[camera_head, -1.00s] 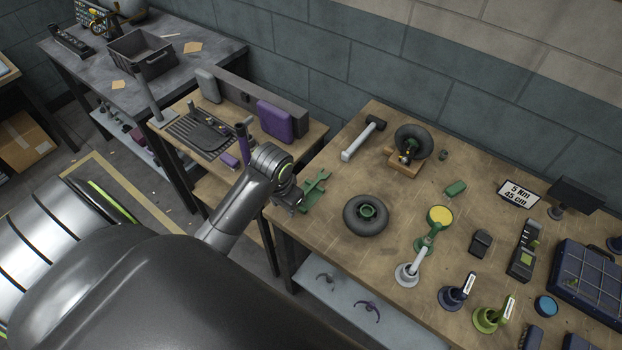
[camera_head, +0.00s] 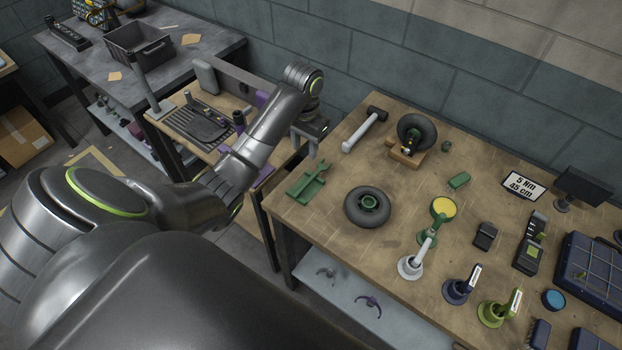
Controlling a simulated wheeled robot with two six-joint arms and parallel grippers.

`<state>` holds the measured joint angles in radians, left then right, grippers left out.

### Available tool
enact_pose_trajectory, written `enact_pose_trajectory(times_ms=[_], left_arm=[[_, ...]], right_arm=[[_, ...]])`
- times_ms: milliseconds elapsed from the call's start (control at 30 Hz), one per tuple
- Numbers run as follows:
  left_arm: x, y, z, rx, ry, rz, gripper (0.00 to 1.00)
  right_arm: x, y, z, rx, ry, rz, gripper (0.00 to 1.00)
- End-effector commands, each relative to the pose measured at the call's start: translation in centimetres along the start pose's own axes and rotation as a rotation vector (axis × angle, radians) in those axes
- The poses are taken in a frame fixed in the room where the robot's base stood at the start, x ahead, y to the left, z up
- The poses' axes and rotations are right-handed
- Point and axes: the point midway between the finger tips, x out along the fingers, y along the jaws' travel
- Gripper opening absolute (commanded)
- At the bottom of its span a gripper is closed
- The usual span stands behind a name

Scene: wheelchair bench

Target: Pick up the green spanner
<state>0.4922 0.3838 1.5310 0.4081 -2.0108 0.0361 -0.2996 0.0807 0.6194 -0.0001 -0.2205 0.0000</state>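A flat green piece (camera_head: 307,184) with raised edges and a forked end lies at the near left corner of the wooden bench (camera_head: 330,225). A lime-green upright tool (camera_head: 492,312) with a labelled handle stands near the front right. I cannot tell for sure which is the green spanner. My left gripper (camera_head: 305,148) points down above the bench's left edge, just behind the flat green piece and apart from it. Its two fingers look parted, with nothing between them. My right gripper is out of view.
A black tyre (camera_head: 352,207) lies right of the flat green piece. A gap separates this bench from the side table (camera_head: 172,145).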

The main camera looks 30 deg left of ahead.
Motion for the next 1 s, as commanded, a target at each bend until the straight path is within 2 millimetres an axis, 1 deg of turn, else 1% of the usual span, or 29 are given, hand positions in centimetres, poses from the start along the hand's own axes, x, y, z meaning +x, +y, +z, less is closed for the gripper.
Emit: enact_pose_trajectory(times_ms=[33, 633, 733, 1000], left_arm=[[1.2, 0.0, 0.0, 0.000, 0.000, 0.000, 0.37], [7.9, 0.0, 0.1, 0.000, 0.001, 0.000, 0.37], [8.7, 0.0, 0.1, 0.000, 0.001, 0.000, 0.37], [9.5, 0.0, 0.2, 0.000, 0.001, 0.000, 0.37]], right_arm=[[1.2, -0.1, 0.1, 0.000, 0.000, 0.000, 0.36], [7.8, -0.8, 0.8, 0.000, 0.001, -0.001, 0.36], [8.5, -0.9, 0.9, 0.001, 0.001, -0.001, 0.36], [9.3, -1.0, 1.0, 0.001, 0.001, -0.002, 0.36]])
